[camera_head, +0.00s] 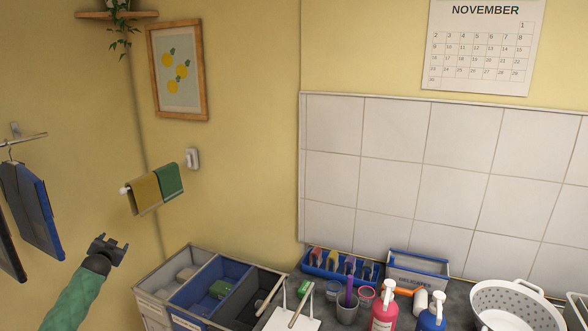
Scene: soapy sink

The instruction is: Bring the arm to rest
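My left gripper (112,242), dark grey on a green-sleeved arm, is raised in the air at the lower left. Its two fingers stand apart with nothing between them. It is left of the divided bin and below the towel rail in the picture, apart from both. My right gripper is not in view.
A divided bin (190,247) with grey, blue and black compartments stands at bottom centre-left. The counter holds a blue tray (308,268), a red bottle (384,312), a blue bottle (431,318) and a white colander (515,295). Towels (146,194) and dark hanging items (33,210) are on the left.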

